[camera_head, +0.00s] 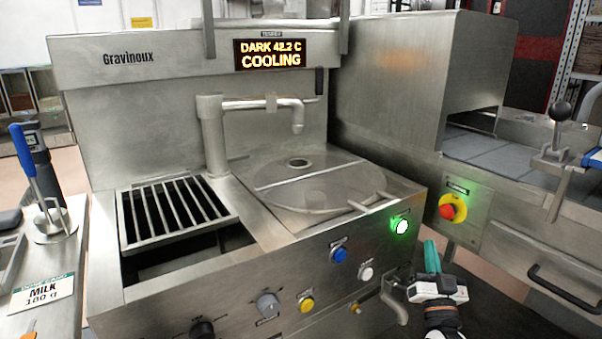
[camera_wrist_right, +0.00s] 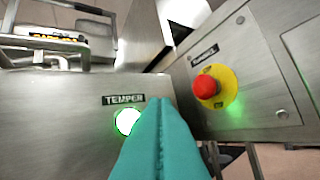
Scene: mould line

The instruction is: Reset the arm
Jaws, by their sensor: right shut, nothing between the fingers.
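My right gripper (camera_head: 431,256) has teal fingers and stands in front of the machine's front panel, just below and right of the lit green button (camera_head: 401,226). In the right wrist view its teal fingers (camera_wrist_right: 160,112) are closed together with nothing between them. The green button (camera_wrist_right: 127,121), under a TEMPER label, glows beside the fingertips there and is partly covered by them. I cannot tell whether they touch. My left gripper is not in view.
The tempering machine (camera_head: 130,85) has a display (camera_head: 270,54) reading "DARK 42.2 C COOLING". A red emergency stop (camera_head: 452,208) is right of the green button. Blue (camera_head: 339,255) and white (camera_head: 366,273) buttons sit lower left. A steel tunnel housing (camera_head: 400,90) stands to the right.

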